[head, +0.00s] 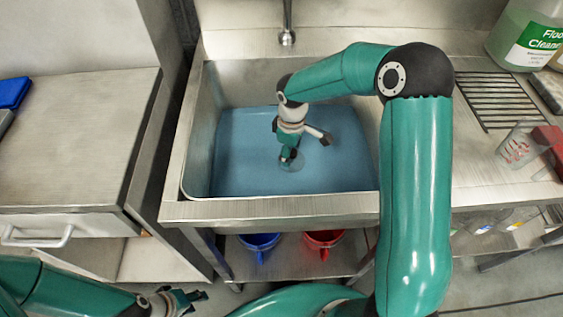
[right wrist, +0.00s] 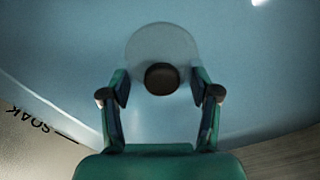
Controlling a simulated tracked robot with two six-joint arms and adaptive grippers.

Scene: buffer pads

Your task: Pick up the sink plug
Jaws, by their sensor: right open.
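The sink plug is a pale round disc (right wrist: 142,46) with a dark round knob (right wrist: 161,79) in the right wrist view. It lies under blue water in the steel sink (head: 290,209). My right gripper (head: 290,158) reaches down into the sink over the plug, which it mostly hides in the head view. In the right wrist view the right gripper's fingers (right wrist: 160,92) are open, one on each side of the knob, with gaps showing between. My left gripper (head: 187,299) is low at the bottom left, outside the sink; its jaw state is unclear.
The sink walls surround my right gripper. A tap (head: 287,36) hangs at the sink's back edge. To the right are a drain rack (head: 497,100), a green cleaner bottle (head: 518,40) and a red item (head: 549,140). A blue bucket (head: 260,244) and red bucket (head: 324,241) stand below.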

